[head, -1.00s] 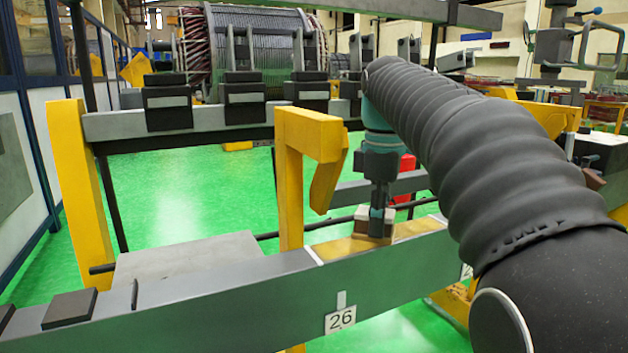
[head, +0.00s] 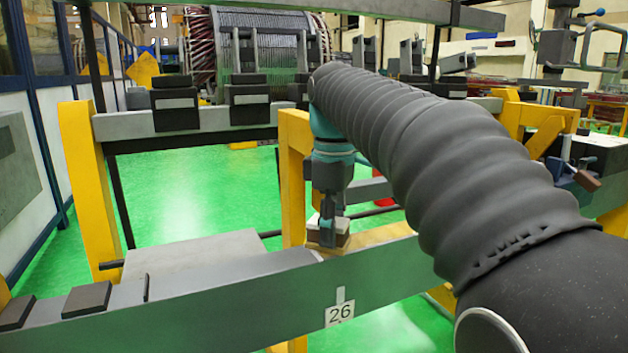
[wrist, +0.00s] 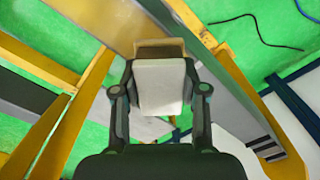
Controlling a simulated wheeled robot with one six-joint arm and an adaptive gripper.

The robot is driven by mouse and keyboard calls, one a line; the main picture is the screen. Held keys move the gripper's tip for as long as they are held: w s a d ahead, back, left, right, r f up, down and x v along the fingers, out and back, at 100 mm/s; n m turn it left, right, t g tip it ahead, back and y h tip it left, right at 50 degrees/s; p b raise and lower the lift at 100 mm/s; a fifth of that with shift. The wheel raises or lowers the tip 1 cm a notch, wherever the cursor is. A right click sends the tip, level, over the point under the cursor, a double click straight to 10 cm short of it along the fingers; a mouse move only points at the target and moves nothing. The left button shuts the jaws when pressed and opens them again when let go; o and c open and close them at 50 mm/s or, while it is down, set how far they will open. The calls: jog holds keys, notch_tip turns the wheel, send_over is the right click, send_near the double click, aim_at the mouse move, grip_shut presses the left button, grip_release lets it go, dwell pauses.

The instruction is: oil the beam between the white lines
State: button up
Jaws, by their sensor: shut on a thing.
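The long grey beam (head: 225,311) crosses the front of the head view, with a plate marked 26 (head: 339,314). Its top carries a yellow-brown stretch (head: 385,237). A white line (head: 315,254) crosses the beam top at the left end of this stretch; any line at the other end is hidden behind my arm. My gripper (head: 328,216) points down and is shut on a pale block with a brown edge (head: 340,240). The block is at the beam top close to the left white line. The wrist view shows the block's white face (wrist: 159,88) between the fingers.
A yellow upright (head: 293,165) stands just behind the beam, close left of my gripper. Dark pads (head: 86,299) lie on the beam's left part. A rear rail (head: 195,121) carries dark clamp blocks. Green floor (head: 205,190) lies open between the rails.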

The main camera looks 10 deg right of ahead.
jog(key=shift+s+a, duration=0.2)
jog(key=shift+a, duration=0.55)
jog(key=shift+s+a, duration=0.15)
jog(key=shift+a, duration=0.55)
jog(key=shift+r, duration=4.15)
